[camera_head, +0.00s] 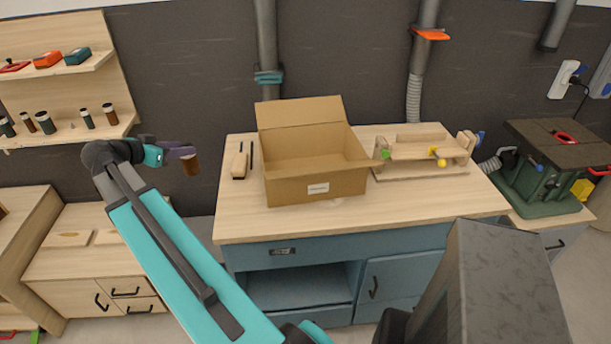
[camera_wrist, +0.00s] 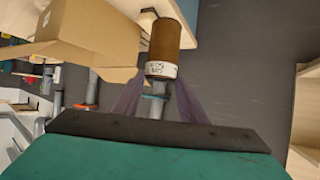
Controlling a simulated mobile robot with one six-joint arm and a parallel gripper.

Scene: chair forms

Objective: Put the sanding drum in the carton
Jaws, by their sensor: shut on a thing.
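My gripper (camera_head: 186,151) is shut on the sanding drum (camera_head: 191,166), a brown cylinder. The drum also shows in the wrist view (camera_wrist: 164,43), with a pale printed band at the end close to the purple fingers. In the head view the drum hangs in the air left of the workbench, apart from any surface. The open carton (camera_head: 316,187) stands on the bench to the right of my gripper, its back flap raised and a white label on its front. The carton also shows at the upper left of the wrist view (camera_wrist: 85,30). Its floor is hidden by its front wall.
The wooden workbench (camera_head: 350,222) has a small block tool (camera_head: 239,165) left of the carton and a wooden jig (camera_head: 425,152) right of it. A shelf (camera_head: 75,134) at the left holds several small drums. A green machine (camera_head: 550,190) stands far right.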

